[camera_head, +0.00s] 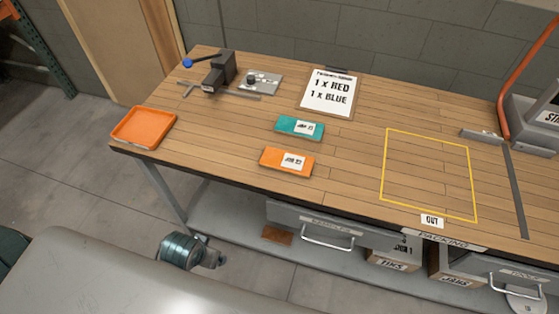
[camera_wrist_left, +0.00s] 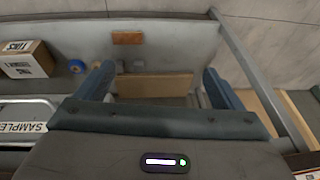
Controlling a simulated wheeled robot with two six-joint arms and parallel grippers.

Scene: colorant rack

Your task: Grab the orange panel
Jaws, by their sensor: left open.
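The orange panel (camera_head: 271,157) lies flat on the wooden workbench (camera_head: 225,135) near its front edge, with a white label on its right half. My left gripper (camera_head: 214,259) is low in front of the bench, below the tabletop and apart from the panel. In the left wrist view its two fingers (camera_wrist_left: 158,82) are spread with nothing held between them. The orange panel does not show in that view. My right gripper is in neither view.
A teal panel (camera_head: 286,123) lies just behind the orange one. An orange tray (camera_head: 143,128) sits at the left end. A sign (camera_head: 328,93), a yellow outlined area (camera_head: 428,172) and a drawer (camera_head: 325,229) are nearby. A cardboard box (camera_wrist_left: 35,62) stands under the bench.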

